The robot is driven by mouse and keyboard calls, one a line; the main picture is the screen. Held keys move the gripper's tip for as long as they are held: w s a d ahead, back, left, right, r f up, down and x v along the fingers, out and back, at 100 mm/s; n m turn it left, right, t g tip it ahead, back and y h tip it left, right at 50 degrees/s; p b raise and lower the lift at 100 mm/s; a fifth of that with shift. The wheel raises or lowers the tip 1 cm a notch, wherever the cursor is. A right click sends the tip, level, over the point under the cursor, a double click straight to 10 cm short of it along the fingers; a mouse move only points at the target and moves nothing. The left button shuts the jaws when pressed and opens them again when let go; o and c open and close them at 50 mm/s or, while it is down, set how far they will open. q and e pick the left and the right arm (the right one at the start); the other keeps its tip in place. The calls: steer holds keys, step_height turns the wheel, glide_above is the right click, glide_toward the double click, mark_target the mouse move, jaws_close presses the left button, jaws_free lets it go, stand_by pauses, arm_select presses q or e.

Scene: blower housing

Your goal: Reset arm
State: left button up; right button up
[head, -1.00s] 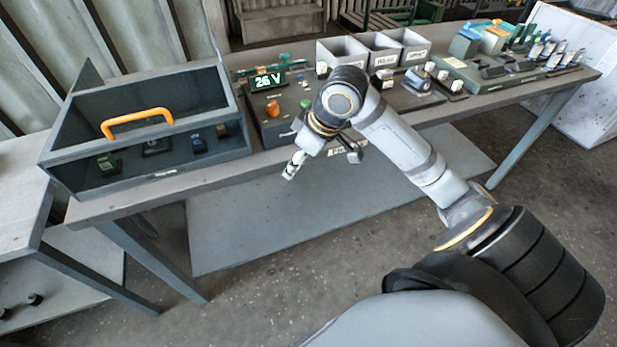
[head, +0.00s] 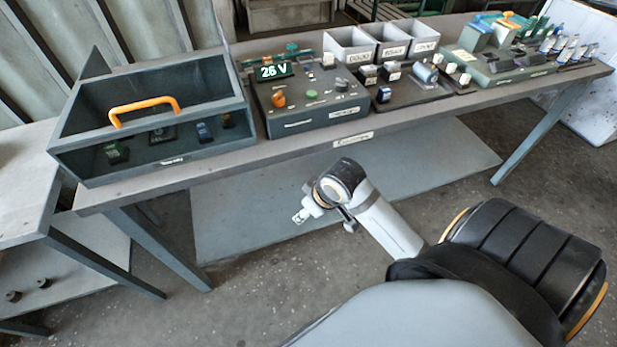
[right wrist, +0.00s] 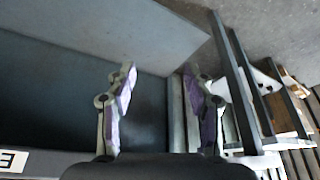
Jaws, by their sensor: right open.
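My right arm (head: 385,222) comes in from the lower right in the head view, grey with a black and orange wrist. Its gripper (head: 303,214) is small in that view, in front of the bench edge and over the lower shelf area. In the right wrist view the two fingers of the right gripper (right wrist: 160,75) stand apart with nothing between them. My left gripper is not in view.
The bench (head: 230,165) carries a dark open tote with an orange handle (head: 144,109), a control panel reading 26 V (head: 273,72), grey bins (head: 350,48) and a green fixture block (head: 490,65). A side table (head: 25,190) stands left. Floor before the bench is clear.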

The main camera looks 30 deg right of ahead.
stand_by(0.4)
steer(key=s+d+f+m+g+h+p, duration=0.15)
steer(key=d+f, duration=0.25)
steer(key=f, duration=0.8)
steer(key=s+d+f+m+p, duration=0.1)
steer(key=d+f+m+p, duration=0.15)
steer(key=f, duration=0.85)
steer(key=s+f+p, duration=0.1)
steer(key=s+f, duration=0.4)
steer(key=s, duration=0.3)
steer(key=s+a+f+n+g+p, duration=0.1)
steer(key=s+f, duration=0.4)
steer(key=s, duration=0.4)
steer(key=s+f+p, duration=0.2)
steer(key=s+f, duration=0.4)
steer(key=s, duration=0.2)
steer(key=shift+s+a+n+g, duration=0.2)
steer(key=shift+s+n+g, duration=0.1)
steer(key=shift+s+g, duration=0.1)
